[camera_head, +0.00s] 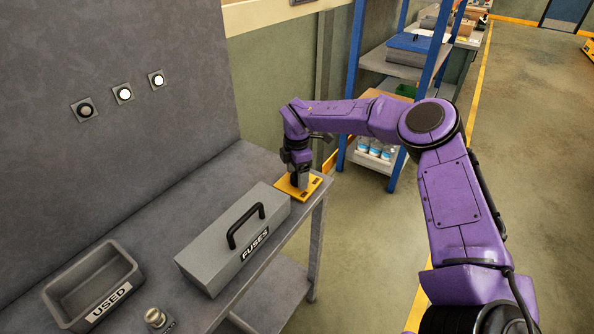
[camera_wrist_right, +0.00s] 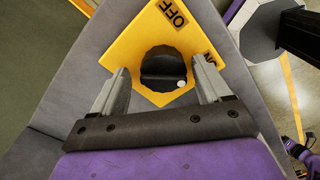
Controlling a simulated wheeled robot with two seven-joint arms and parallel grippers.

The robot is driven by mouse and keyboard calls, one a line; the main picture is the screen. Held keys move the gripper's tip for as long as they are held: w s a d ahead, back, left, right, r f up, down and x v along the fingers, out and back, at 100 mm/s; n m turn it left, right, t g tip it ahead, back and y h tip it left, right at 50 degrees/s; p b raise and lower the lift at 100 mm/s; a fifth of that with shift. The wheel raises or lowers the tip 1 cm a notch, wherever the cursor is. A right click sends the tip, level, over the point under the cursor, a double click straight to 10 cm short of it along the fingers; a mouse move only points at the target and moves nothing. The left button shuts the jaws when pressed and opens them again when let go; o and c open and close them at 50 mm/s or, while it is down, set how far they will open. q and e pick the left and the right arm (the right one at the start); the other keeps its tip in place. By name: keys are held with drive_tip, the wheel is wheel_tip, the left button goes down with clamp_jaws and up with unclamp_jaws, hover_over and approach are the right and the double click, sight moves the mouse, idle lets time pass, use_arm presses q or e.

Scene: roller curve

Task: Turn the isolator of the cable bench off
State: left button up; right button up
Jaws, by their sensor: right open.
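The isolator is a yellow plate (camera_head: 316,184) on the far right corner of the grey bench (camera_head: 181,223). In the right wrist view the plate (camera_wrist_right: 128,50) carries a round black knob (camera_wrist_right: 160,66) with a white dot at its lower right. An OFF label (camera_wrist_right: 172,12) is at the top; a second label (camera_wrist_right: 208,58), partly hidden by a finger, is at the right. My right gripper (camera_head: 302,184) points down over the plate. Its fingers (camera_wrist_right: 160,72) are open, one on each side of the knob; I cannot tell whether they touch it. My left gripper is out of view.
A grey FUSES box (camera_head: 225,238) with a black handle stands close to the isolator. A USED tray (camera_head: 92,285) and a small metal part (camera_head: 155,317) are farther left. Three round fittings (camera_head: 122,94) are on the wall panel. A blue-framed shelf (camera_head: 352,85) stands behind.

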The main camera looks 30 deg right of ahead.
drive_tip(key=shift+s+r, duration=0.1)
drive_tip(key=shift+s, duration=0.2)
drive_tip(key=c, duration=1)
drive_tip(key=shift+c, duration=0.2)
